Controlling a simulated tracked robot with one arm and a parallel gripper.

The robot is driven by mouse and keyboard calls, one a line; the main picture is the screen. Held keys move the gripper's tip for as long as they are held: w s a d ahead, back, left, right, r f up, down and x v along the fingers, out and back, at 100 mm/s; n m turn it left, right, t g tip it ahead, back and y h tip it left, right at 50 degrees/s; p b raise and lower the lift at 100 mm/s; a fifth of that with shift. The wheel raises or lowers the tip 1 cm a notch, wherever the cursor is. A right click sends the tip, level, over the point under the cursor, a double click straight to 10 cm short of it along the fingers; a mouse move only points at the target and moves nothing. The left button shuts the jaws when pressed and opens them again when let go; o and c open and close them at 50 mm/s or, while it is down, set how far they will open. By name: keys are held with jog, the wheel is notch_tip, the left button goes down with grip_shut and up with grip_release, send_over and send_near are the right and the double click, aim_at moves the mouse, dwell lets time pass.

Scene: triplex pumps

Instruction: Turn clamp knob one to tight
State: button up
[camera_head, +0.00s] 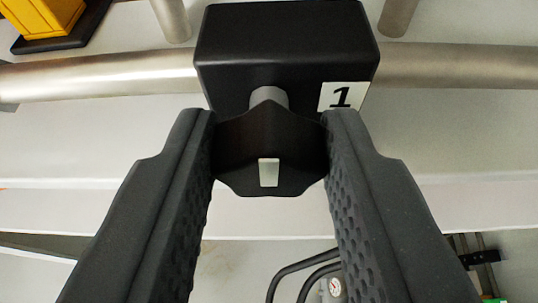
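Clamp knob one (268,150) is a black knob with a pale rectangular mark on its face. It sits in front of a black clamp block (288,50) with a label reading "1" (342,96). A short grey shaft (269,97) joins the knob and block. The pale mark stands upright in the picture. My gripper (269,125) has its two dark, dimpled fingers on either side of the knob, tips close to the block. The knob fills the gap between them. I cannot tell whether the pads press on it; its outer sides are hidden at the fingers.
A metal pipe (105,76) runs across behind the block, with pipe stubs (172,18) above it. A yellow part on a black base (42,18) is at top left. Below are dark curved hoses (300,272) and a small gauge (335,287). White shelf-like surfaces lie behind.

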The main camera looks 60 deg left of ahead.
jog(key=m+g+y, duration=0.1)
jog(key=m, duration=0.1)
jog(key=shift+w+m+g, duration=0.15)
jog(key=shift+m+g, duration=0.15)
jog(key=m+y, duration=0.1)
jog(key=m+g+y+p, duration=0.1)
jog(key=m, duration=0.1)
jog(key=shift+w+d+p, duration=0.15)
jog(key=shift+d+p, duration=0.1)
jog(key=shift+p, duration=0.05)
jog(key=m+p, duration=0.1)
jog(key=m+y+p, duration=0.1)
jog(key=m, duration=0.1)
jog(key=shift+w+d+f+m+g+y+p, duration=0.1)
jog(key=shift+d+f+m+g+y+p, duration=0.05)
jog(key=shift+f+m+g+y+p, duration=0.2)
jog(key=shift+f+m+y+p, duration=0.2)
jog(key=shift+m+y+p, duration=0.65)
jog(key=shift+m, duration=1)
jog(key=o, duration=1)
jog(key=shift+d, duration=0.1)
jog(key=shift+f, duration=0.15)
